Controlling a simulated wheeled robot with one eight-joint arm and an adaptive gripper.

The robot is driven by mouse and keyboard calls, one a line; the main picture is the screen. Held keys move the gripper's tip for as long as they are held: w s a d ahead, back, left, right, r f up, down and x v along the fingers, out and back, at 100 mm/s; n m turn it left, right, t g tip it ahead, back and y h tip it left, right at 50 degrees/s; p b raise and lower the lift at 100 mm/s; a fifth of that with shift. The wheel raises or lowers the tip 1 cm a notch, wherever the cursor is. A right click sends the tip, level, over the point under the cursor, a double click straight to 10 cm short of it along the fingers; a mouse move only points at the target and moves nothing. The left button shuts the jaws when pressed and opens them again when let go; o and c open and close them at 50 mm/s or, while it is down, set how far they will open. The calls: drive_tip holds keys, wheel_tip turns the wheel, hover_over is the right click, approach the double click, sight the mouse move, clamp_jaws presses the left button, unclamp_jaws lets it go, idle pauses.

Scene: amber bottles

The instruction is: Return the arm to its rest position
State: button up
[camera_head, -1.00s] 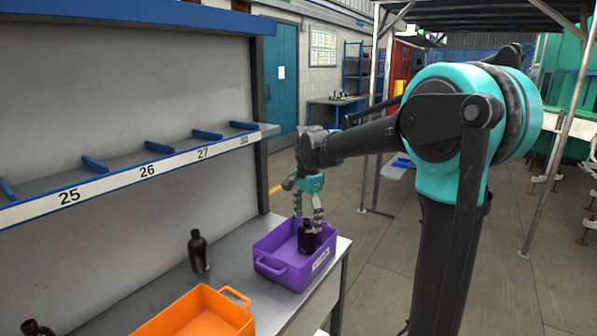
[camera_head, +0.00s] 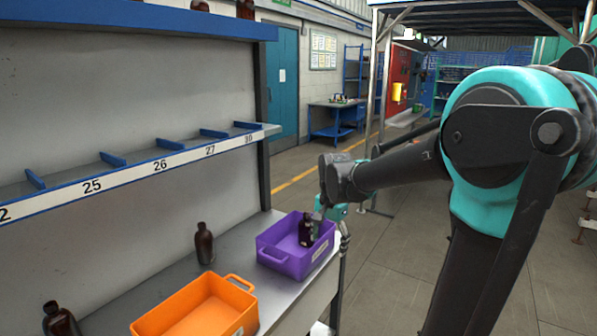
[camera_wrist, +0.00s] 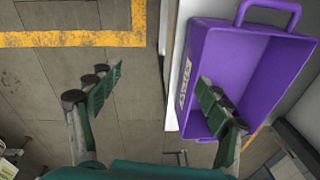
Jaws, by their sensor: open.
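My gripper (camera_head: 331,232) is at the right side of the purple bin (camera_head: 272,262), partly hidden by my own arm in the head view. In the wrist view my gripper (camera_wrist: 157,95) has its fingers spread wide with nothing between them. One finger is over the purple bin (camera_wrist: 204,62) and the other is over the floor outside it. A dark amber bottle (camera_head: 305,231) stands upright in the purple bin, just left of my gripper. I cannot make out that bottle in the wrist view.
An amber bottle (camera_head: 204,245) stands on the grey bench (camera_head: 276,291), and another (camera_head: 60,322) is at the lower left. An orange bin (camera_head: 193,308) is in front. A numbered shelf (camera_head: 135,172) runs along the left. Open floor (camera_head: 395,262) lies right of the bench.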

drive_tip(key=s+d+f+n+t, duration=0.1)
drive_tip(key=s+d+f+n, duration=0.3)
drive_tip(key=s+d+f, duration=0.1)
drive_tip(key=s+d+f+n+t, duration=0.1)
drive_tip(key=s+d+f+n, duration=0.3)
drive_tip(key=s+f, duration=0.3)
drive_tip(key=s+d, duration=0.1)
drive_tip(key=s, duration=0.2)
drive_tip(key=shift+s+t, duration=0.15)
drive_tip(key=shift+t, duration=0.25)
